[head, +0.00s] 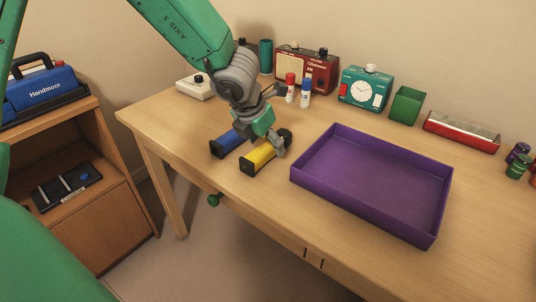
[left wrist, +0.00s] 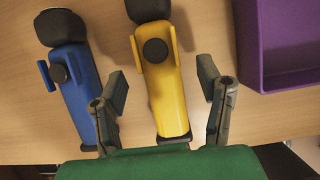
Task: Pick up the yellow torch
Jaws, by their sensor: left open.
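The yellow torch (head: 258,158) lies on the desk near its front edge, left of the purple tray. In the left wrist view the yellow torch (left wrist: 167,88) has a black head and a black round button. A similar blue torch (head: 228,142) lies to its left and also shows in the left wrist view (left wrist: 75,83). My left gripper (head: 262,139) is over the yellow torch. In the left wrist view its two fingers (left wrist: 162,92) are open, one on each side of the yellow body, with gaps. The left finger is between the two torches. My right gripper is not in view.
The purple tray (head: 333,190) stands close on the right. A wooden cabinet (head: 100,215) is at left.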

